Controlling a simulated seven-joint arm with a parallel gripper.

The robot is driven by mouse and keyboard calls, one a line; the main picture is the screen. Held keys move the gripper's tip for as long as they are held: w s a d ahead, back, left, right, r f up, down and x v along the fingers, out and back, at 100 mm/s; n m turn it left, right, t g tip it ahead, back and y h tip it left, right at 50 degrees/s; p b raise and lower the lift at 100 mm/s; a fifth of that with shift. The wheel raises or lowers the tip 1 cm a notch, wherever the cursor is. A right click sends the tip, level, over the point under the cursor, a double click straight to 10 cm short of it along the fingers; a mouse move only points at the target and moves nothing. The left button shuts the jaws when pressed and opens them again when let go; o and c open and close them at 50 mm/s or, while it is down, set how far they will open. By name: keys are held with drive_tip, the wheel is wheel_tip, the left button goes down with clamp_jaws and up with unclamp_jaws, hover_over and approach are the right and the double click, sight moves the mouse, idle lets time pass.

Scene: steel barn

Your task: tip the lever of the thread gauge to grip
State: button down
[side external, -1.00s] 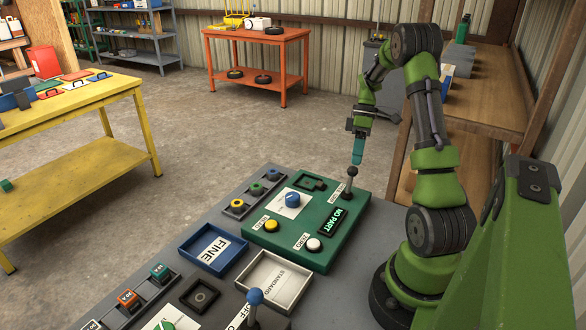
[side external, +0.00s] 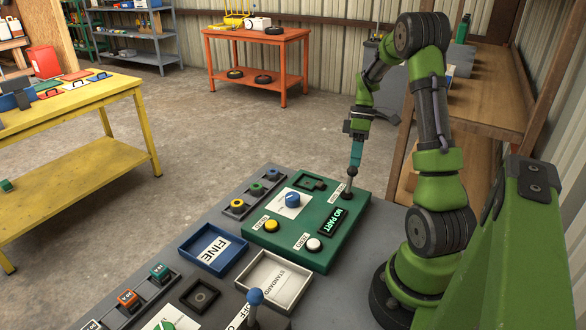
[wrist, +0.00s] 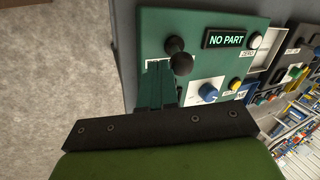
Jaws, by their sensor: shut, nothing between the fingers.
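The green thread gauge (side external: 262,243) lies on the grey bench, with its display (side external: 332,222) lit "NO PART". Its black-knobbed lever (side external: 349,186) stands at the far right corner; the lever knob (wrist: 182,64) also shows in the wrist view. My gripper (side external: 355,164) points down with its teal fingers shut and empty, the tips right at the lever knob. In the wrist view the fingertips (wrist: 160,66) are just left of the knob, very close; I cannot tell whether they touch. The label by the lever is partly hidden by the fingers.
A blue dial (side external: 292,199), a yellow button (side external: 271,225) and a white button (side external: 313,244) sit on the gauge. A blue "FINE" tray (side external: 190,264) and a white "STANDARD" tray (side external: 254,288) lie in front. A blue-knobbed lever (side external: 254,297) stands nearer the camera.

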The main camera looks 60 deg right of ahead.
drive_tip(key=shift+a+r, duration=0.1)
drive_tip(key=shift+a, duration=0.05)
drive_tip(key=shift+a+r+h, duration=0.35)
drive_tip(key=shift+a+h, duration=0.4)
drive_tip(key=shift+h, duration=0.15)
drive_tip(key=shift+a+r+h, duration=0.3)
drive_tip(key=shift+a+h, duration=0.45)
drive_tip(key=shift+h, duration=0.15)
drive_tip(key=shift+a+r, duration=0.1)
drive_tip(key=shift+a, duration=1.75)
drive_tip(key=shift+a, duration=0.2)
